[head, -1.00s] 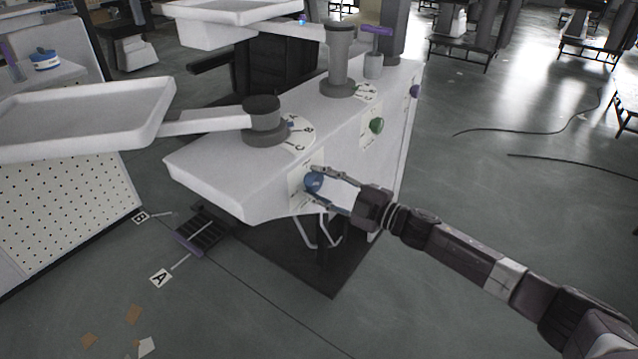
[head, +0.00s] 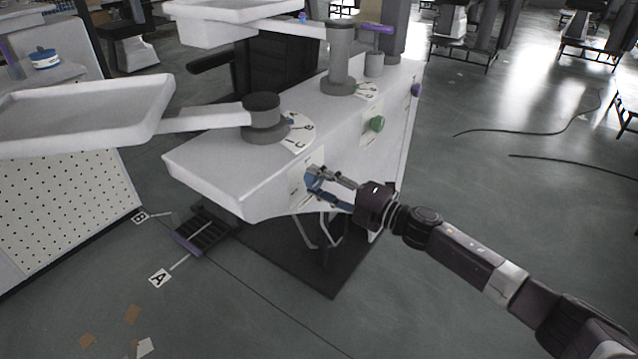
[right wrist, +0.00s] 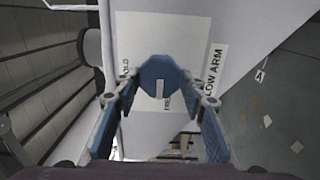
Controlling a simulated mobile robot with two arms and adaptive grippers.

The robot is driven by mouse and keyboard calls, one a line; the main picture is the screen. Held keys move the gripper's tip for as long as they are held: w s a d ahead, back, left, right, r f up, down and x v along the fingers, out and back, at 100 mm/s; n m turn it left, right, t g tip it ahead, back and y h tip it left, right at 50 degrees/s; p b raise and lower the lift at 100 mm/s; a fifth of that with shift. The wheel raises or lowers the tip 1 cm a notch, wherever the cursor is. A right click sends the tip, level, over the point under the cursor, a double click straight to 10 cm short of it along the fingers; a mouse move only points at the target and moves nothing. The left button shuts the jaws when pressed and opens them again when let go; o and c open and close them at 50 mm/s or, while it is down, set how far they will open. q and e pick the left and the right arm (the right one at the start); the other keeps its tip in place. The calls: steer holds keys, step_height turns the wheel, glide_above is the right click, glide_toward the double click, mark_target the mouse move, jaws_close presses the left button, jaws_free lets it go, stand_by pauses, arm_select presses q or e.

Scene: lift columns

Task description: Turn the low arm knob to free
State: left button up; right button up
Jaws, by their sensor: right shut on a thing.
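The low arm knob is a blue knob (head: 311,180) on a pale label plate on the front of the white cabinet (head: 225,175). In the right wrist view the knob (right wrist: 158,75) sits between both fingers, with a short white mark on its lower half. The plate (right wrist: 140,35) there reads HOLD at left, a partly hidden FREE below the knob, and LOW ARM at right. My right gripper (head: 317,184) is shut on the knob; its blue finger pads (right wrist: 158,92) touch its sides. My left gripper is not in view.
A green knob (head: 376,124) and a purple knob (head: 415,90) are farther along the cabinet. A white tray (head: 85,115) on a swing arm reaches left from a grey post (head: 263,112). A pedal (head: 203,230) lies on the floor. Open floor is at right.

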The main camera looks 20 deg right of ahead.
steer(key=shift+f, duration=0.1)
steer(key=o, duration=1.1)
steer(key=shift+o, duration=0.2)
steer(key=v, duration=1.2)
